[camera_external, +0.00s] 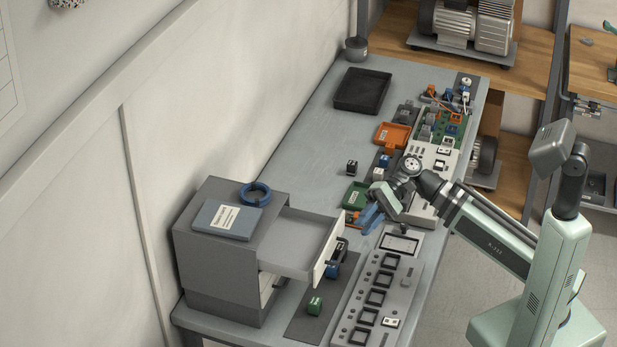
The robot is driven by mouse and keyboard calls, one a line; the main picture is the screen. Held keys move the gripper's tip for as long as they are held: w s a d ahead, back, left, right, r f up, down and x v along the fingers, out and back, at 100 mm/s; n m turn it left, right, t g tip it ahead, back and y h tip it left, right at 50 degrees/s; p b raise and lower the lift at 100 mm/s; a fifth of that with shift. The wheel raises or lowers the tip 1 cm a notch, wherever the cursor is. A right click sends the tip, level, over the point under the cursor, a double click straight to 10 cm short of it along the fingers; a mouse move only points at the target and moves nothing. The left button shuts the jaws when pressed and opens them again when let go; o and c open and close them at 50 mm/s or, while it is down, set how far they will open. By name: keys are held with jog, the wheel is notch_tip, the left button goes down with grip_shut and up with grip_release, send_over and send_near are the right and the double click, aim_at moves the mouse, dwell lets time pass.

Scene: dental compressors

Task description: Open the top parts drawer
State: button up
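The grey parts cabinet (215,260) stands at the near left end of the bench. Its top drawer (292,243) is pulled well out to the right, and its inside looks empty. The drawer's white front (328,252) faces right, with a dark handle at its far end. A lower drawer front (268,290) shows beneath it, partly hidden by the open drawer. My gripper (370,218), with blue fingers, is to the right of the drawer front and apart from it. No object shows between the fingers; their gap is too small to judge.
A blue tape ring (255,193) and a labelled book (227,219) lie on the cabinet. A green block (315,305) sits on the dark mat. A panel with square openings (378,299) lies right of it. Green (355,195) and orange (393,136) trays stand beyond.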

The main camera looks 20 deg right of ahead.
jog(key=shift+v, duration=2.4)
